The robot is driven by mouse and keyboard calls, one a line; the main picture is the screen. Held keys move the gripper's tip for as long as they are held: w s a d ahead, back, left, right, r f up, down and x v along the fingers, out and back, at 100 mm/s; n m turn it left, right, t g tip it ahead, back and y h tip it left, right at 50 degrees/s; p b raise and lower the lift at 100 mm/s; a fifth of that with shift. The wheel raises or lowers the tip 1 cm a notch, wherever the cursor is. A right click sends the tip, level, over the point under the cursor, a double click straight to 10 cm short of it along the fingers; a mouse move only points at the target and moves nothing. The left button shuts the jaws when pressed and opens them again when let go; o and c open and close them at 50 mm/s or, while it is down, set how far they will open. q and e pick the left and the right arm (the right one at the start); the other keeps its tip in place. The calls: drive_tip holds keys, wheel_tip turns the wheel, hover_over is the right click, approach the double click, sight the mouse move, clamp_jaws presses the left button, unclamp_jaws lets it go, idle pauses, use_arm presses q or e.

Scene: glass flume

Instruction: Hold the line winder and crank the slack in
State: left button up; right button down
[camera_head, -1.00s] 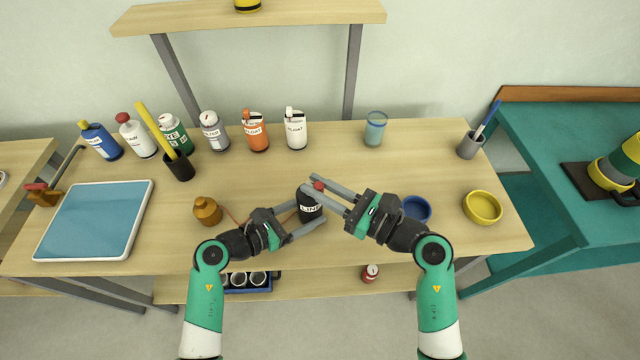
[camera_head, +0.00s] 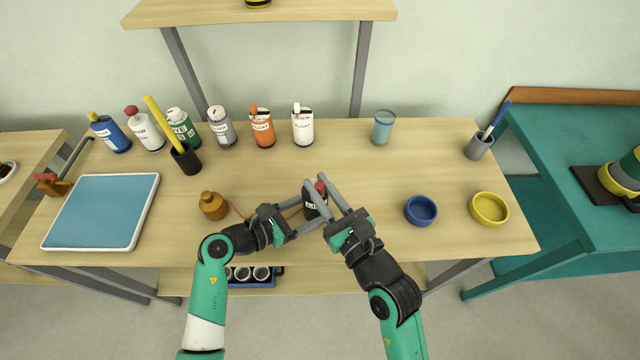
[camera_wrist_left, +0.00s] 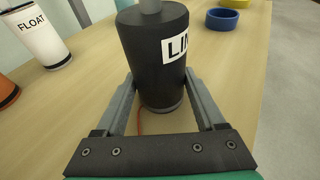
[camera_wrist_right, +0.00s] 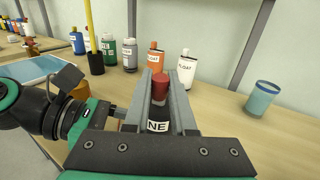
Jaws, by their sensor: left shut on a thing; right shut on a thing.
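The line winder (camera_head: 312,208) is a black cylinder with a white label, upright on the wooden table; it also shows in the left wrist view (camera_wrist_left: 158,62). My left gripper (camera_head: 306,216) is shut on its body from the left, low down, with a finger on each side. The red crank knob (camera_head: 320,187) is on top of the winder; it shows larger in the right wrist view (camera_wrist_right: 160,86). My right gripper (camera_head: 322,184) is shut on this knob from above. A thin red line runs from the winder toward a brown bottle-shaped weight (camera_head: 213,206).
Blue (camera_head: 421,210) and yellow (camera_head: 489,209) bowls stand to the right. Several labelled bottles, including an orange one (camera_head: 262,130), line the back. A blue-topped tray (camera_head: 100,212) lies at left. The table's middle behind the winder is clear.

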drive_tip(key=shift+f, duration=0.25)
drive_tip(key=c, duration=0.7)
unclamp_jaws()
drive_tip(key=shift+r, duration=0.15)
drive_tip(key=v, duration=1.2)
